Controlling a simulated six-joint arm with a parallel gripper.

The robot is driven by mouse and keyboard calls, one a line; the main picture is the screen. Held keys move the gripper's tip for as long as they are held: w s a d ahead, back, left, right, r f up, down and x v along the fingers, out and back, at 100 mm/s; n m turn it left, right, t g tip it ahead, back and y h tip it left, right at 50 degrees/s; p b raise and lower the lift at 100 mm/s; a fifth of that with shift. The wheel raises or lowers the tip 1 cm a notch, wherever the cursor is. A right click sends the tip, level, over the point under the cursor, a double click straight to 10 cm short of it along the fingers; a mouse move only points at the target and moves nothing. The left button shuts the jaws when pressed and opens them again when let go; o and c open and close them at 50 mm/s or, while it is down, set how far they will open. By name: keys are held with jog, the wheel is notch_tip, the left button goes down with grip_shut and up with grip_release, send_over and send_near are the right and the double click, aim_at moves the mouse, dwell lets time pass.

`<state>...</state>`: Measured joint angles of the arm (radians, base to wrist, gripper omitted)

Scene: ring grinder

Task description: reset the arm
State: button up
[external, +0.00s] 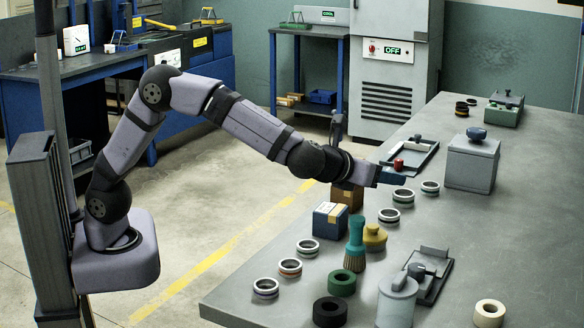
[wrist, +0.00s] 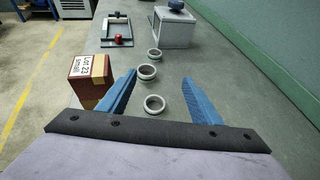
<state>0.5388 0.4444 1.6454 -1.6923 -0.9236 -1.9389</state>
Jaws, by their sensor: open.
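My gripper (external: 392,176) is at the end of the arm, reaching out over the near left edge of the grey table. In the wrist view its blue fingers (wrist: 162,98) are spread wide apart with nothing held between them.
A brown box (wrist: 91,75) stands left of the fingers. A fixture with a red knob (external: 398,164) and a grey lidded box (external: 471,163) lie beyond. Several rings, a teal brush (external: 355,245), a blue box (external: 330,221) and a canister (external: 397,302) crowd the near table. The table's right side is mostly clear.

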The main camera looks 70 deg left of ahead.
notch_tip(320, 180, up, 5)
jog(key=w+m+t+h+p, duration=0.15)
jog(key=m+h, duration=0.45)
jog(key=m, duration=1.1)
jog(key=s+a+f+m+g+h+p, duration=0.1)
jog(key=s+a+f+m+g, duration=0.35)
jog(key=s+m, duration=0.7)
jog(key=s+a+f+m+g+h+p, duration=0.1)
jog(key=s+a+f+m+g, duration=0.4)
jog(key=s+m, duration=0.65)
jog(key=s+a+f+m+g+y+b, duration=0.2)
jog(key=s+f+g+b, duration=0.2)
jog(key=s+f, duration=1.2)
notch_tip(320, 180, up, 29)
jog(key=w+p, duration=0.1)
jog(key=p, duration=2.7)
jog(key=shift+w+r+p, duration=0.15)
jog(key=shift+r+p, duration=0.05)
jog(key=shift+p, duration=0.2)
